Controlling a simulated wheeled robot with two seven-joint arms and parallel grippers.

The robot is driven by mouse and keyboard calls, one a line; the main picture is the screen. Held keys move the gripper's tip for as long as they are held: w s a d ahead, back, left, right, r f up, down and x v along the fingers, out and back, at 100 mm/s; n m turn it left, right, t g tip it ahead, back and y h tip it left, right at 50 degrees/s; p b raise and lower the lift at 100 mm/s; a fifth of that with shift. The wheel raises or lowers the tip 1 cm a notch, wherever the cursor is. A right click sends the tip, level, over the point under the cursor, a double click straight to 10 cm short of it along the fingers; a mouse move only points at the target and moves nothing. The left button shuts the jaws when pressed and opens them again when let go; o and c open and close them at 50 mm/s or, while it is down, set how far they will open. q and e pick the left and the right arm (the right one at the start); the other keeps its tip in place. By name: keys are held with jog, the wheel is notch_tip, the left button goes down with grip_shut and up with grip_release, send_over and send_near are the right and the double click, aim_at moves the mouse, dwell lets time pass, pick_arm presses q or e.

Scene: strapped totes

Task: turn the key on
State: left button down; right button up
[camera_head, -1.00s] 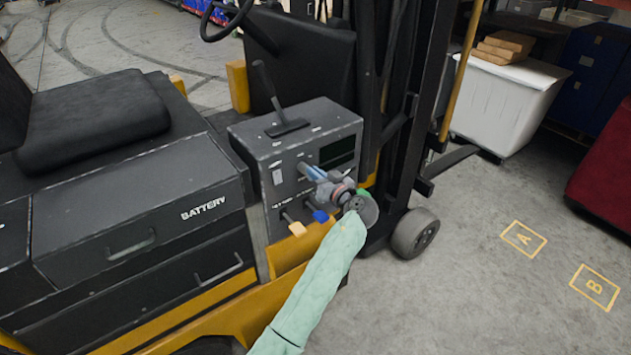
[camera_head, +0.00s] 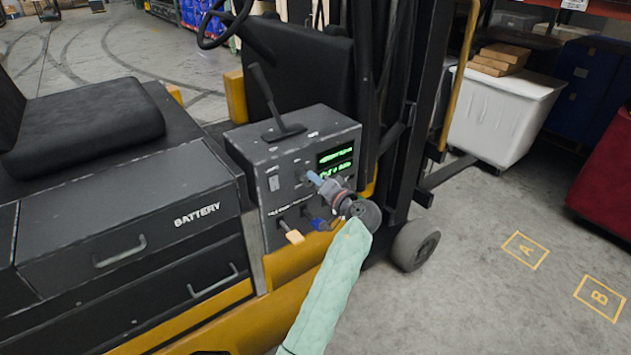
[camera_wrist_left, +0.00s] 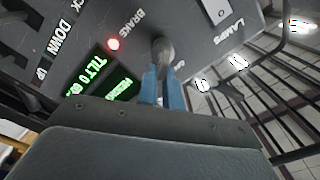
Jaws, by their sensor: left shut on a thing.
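The key (camera_wrist_left: 163,50) shows in the left wrist view as a grey rounded piece standing on the dark control panel (camera_head: 287,176). My left gripper (camera_head: 314,178) reaches the panel face from the right in the head view. In the left wrist view its blue fingers (camera_wrist_left: 162,88) are shut on the key, one on each side. The key is mostly hidden by the gripper in the head view. The panel's display (camera_head: 335,163) is lit with green text, which also shows in the left wrist view (camera_wrist_left: 105,80). My right gripper is not in view.
A yellow-tipped lever (camera_head: 293,236) and a blue-tipped lever (camera_head: 320,224) stick out just below my left gripper. A black lever (camera_head: 277,110) stands on top of the panel box. A white bin (camera_head: 500,115) stands behind.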

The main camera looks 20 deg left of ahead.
pick_arm(q)
jog(key=shift+m, duration=0.6)
jog(key=c, duration=1.6)
grip_release()
jog(key=shift+w+d, duration=0.1)
jog(key=shift+o, duration=0.2)
jog(key=shift+f, duration=0.2)
